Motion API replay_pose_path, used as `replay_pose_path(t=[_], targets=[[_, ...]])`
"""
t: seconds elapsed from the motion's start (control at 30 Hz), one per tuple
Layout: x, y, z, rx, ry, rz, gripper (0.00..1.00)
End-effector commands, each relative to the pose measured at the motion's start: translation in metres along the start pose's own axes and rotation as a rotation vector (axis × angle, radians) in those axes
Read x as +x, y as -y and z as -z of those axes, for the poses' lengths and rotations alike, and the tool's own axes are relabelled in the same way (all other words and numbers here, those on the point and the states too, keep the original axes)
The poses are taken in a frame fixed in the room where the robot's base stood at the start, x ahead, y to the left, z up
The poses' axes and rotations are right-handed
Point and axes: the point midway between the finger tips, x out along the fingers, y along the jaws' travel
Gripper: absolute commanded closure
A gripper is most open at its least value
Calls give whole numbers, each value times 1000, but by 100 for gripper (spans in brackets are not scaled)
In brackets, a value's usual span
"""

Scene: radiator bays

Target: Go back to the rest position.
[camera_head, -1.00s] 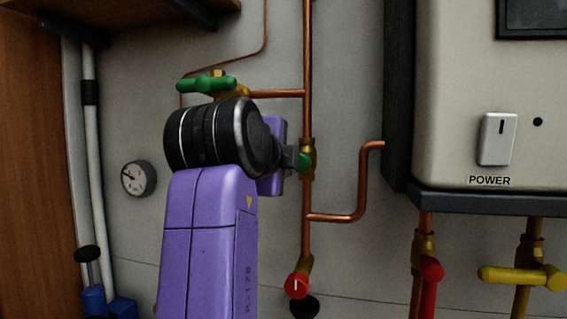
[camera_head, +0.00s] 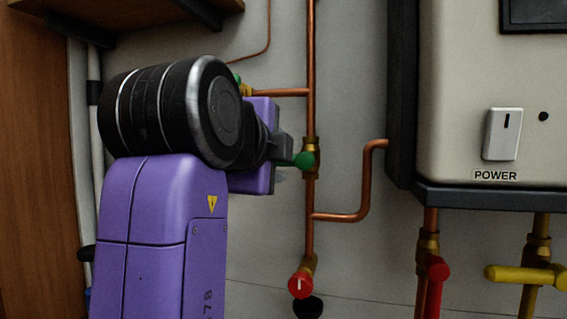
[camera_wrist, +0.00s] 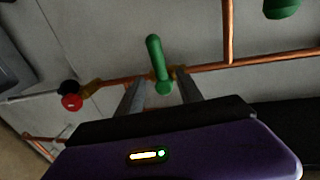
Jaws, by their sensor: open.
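My gripper (camera_head: 287,160) is open, at the left of a green valve handle (camera_head: 303,160) on the vertical copper pipe (camera_head: 311,75). In the wrist view the two fingers of my gripper (camera_wrist: 160,90) stand apart, with nothing held. The green handle (camera_wrist: 157,62) shows beyond and between the fingertips. Whether a finger touches it, I cannot tell. My purple arm with its black joint fills the left middle of the head view.
A boiler (camera_head: 450,90) with a power switch (camera_head: 503,134) stands at the right. Red (camera_head: 435,268) and yellow (camera_head: 520,275) valves hang below it. A red knob (camera_head: 300,285) sits low on the pipe. A wooden shelf (camera_head: 120,22) is at the upper left.

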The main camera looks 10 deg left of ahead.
Motion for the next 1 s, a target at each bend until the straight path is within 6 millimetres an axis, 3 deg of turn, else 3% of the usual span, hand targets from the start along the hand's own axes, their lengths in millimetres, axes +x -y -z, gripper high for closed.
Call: replay_pose_path(t=[0.17,0.57,0.67,0.8,0.87,1.0], targets=[[-12,0,0,0,0,0,57],[-12,2,0,-40,0,9,57],[-13,16,-4,-126,13,68,57],[-27,57,-12,-272,50,246,57],[-32,61,-18,-350,59,321,57],[-33,49,-25,-515,52,451,57]])
